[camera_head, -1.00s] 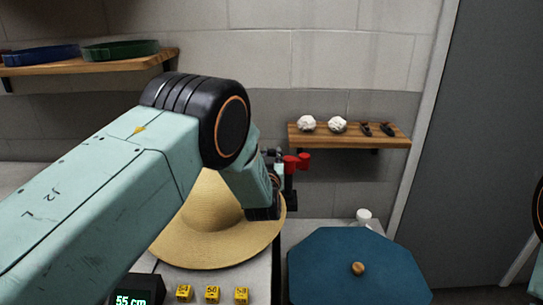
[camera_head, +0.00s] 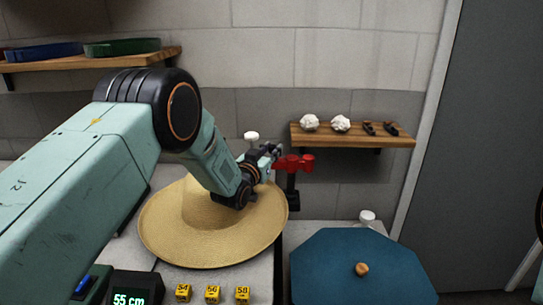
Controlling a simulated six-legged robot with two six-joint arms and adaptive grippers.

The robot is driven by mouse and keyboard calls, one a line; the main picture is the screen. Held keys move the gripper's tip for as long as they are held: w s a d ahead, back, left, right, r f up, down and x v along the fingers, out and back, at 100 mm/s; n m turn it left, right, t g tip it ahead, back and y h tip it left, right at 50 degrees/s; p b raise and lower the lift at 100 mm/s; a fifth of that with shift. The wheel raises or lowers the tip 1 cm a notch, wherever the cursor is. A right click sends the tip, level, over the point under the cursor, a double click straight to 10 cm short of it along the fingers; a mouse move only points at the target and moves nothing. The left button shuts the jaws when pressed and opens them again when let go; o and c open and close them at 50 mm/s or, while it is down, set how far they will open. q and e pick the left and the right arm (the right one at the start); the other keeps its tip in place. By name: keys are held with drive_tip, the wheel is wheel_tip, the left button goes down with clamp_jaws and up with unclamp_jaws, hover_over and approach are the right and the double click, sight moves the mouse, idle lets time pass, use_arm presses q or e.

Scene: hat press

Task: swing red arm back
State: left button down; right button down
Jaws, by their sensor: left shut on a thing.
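The red arm (camera_head: 295,163) sits on top of a dark post behind the right side of the straw hat (camera_head: 185,235). My left gripper (camera_head: 271,153) reaches over the hat from the left. Its fingers are shut at the left end of the red arm, and the grip itself is partly hidden by the gripper's body. A white knob (camera_head: 251,135) shows just above and left of the gripper. The hat lies brim down, its crown partly covered by my left arm. My right gripper is out of view.
A teal octagonal top (camera_head: 345,275) with a wooden knob stands front right. Yellow numbered blocks (camera_head: 212,294) and a display (camera_head: 134,290) reading 55 cm are in front of the hat. A wall shelf (camera_head: 350,137) holds white lumps and dark small items.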

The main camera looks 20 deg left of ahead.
use_arm(q)
drive_tip(key=shift+w+a+r+m+h+b, duration=0.15)
drive_tip(key=shift+w+m+h+b, duration=0.15)
drive_tip(key=shift+m+h, duration=0.35)
drive_tip(key=shift+h, duration=0.35)
drive_tip(key=c, duration=1.1)
unclamp_jaws()
drive_tip(key=shift+s, duration=0.1)
drive_tip(key=v, duration=1.2)
drive_tip(key=shift+c, duration=0.3)
